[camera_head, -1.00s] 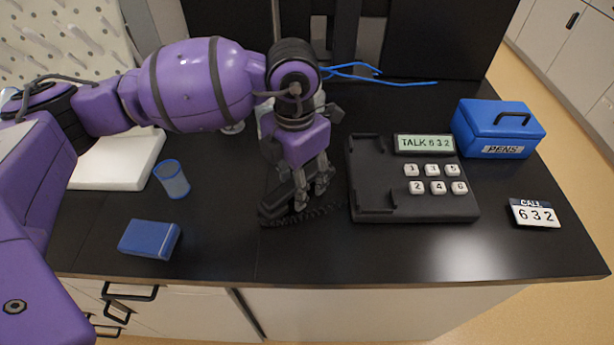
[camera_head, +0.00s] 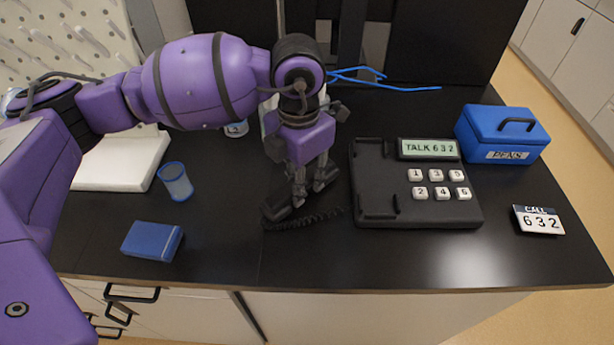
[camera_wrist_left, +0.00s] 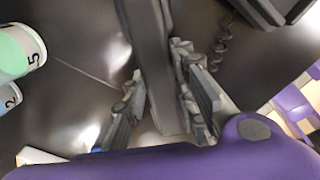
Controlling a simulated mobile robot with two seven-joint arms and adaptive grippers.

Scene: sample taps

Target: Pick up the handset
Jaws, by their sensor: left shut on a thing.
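The black handset (camera_head: 279,205) is beside the left edge of the dark phone base (camera_head: 413,207), with a coiled cord (camera_head: 318,217) next to it. My left gripper (camera_head: 313,190) points down and is shut on the handset; its fingers cover part of it. In the left wrist view the handset (camera_wrist_left: 152,60) is a long dark bar between the two fingers (camera_wrist_left: 160,98). Whether it touches the counter is hard to tell. The base's screen (camera_head: 429,148) reads TALK 632 and its cradle is empty. My right gripper is not in view.
A blue PENS box (camera_head: 497,137) and a CALL 632 card (camera_head: 538,220) are at right. A blue cup (camera_head: 175,182), a blue box (camera_head: 152,241) and a white slab (camera_head: 120,166) are at left. Blue cables (camera_head: 385,82) lie behind. The front-middle counter is clear.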

